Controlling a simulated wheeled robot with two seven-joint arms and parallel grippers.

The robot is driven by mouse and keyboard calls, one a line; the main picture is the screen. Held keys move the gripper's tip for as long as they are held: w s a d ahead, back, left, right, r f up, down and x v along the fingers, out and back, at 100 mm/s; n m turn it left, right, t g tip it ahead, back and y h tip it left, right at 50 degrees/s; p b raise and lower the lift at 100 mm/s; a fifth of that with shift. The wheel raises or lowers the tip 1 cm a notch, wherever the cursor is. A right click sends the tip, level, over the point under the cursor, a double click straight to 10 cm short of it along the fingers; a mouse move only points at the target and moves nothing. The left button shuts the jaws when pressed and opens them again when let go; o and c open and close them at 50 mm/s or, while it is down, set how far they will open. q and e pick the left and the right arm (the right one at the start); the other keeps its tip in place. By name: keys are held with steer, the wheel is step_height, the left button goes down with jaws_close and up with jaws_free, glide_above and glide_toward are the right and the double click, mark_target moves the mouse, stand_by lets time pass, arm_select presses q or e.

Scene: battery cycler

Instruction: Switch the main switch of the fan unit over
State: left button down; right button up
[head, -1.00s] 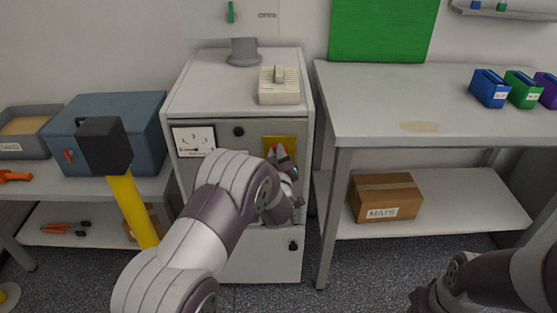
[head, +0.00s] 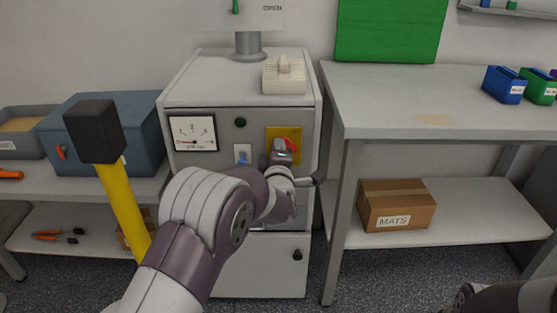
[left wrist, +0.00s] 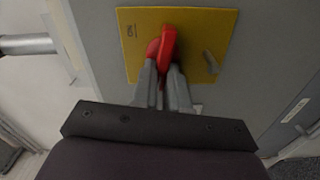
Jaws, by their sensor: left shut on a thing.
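The fan unit is a grey cabinet (head: 240,80) between two benches. Its main switch shows as a red handle (left wrist: 167,48) on a yellow plate (left wrist: 205,28) in the left wrist view. In the head view the yellow plate (head: 284,131) is on the upper right of the cabinet front, with the red handle partly hidden by my gripper. My left gripper (left wrist: 163,80) is shut on the red handle, with a finger on each side of it. The handle stands near upright, leaning slightly. Only part of my right arm shows at the bottom right of the head view; its gripper is not visible.
A gauge (head: 192,133) and a small blue switch (head: 243,156) are on the same cabinet front. A bench (head: 440,115) stands right, with a cardboard box (head: 397,205) below.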

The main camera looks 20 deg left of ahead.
arm_select(q)
steer(key=shift+f+n+b, duration=0.2)
steer(key=shift+n+b, duration=0.8)
steer(key=shift+b, duration=0.1)
arm_select(e)
steer(key=shift+f, duration=1.5)
arm_select(q)
steer(key=c, duration=1.1)
jaws_free()
steer(key=shift+c, duration=0.2)
steer(key=p+v, duration=0.1)
steer(key=v, duration=1.1)
steer(key=shift+s+p, duration=0.4)
arm_select(e)
steer(key=shift+r, duration=0.9)
arm_select(q)
steer(key=shift+d, duration=0.1)
